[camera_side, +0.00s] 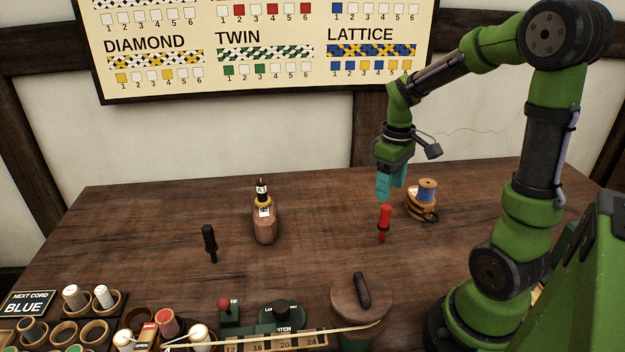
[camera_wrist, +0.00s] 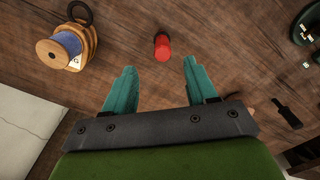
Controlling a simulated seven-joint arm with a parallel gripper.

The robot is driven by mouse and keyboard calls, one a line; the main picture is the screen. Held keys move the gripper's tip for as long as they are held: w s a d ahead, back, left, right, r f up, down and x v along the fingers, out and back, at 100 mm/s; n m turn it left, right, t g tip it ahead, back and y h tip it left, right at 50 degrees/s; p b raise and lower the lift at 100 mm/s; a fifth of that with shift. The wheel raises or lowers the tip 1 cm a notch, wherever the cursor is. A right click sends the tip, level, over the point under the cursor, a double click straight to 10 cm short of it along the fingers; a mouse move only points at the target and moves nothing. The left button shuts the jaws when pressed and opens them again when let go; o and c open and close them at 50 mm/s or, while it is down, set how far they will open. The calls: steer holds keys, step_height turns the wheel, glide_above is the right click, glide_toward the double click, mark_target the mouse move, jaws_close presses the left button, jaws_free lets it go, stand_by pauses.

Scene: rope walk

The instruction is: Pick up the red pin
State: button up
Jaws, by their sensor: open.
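My gripper (camera_side: 390,188), with teal fingers, is just above the pin, pointing down and empty. In the wrist view the red pin (camera_wrist: 162,47) shows from above, ahead of the gap between the fingers. The two teal fingers of my gripper (camera_wrist: 158,75) are spread apart with bare table between them. The pin is not between the fingers in that view.
A wooden holder with a blue spool (camera_side: 427,192) stands close right of the pin. The table between is clear.

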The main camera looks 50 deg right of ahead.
mark_target(387, 206)
steer(key=f, duration=0.9)
steer(key=shift+a, duration=0.2)
steer(key=shift+c, duration=0.3)
jaws_close()
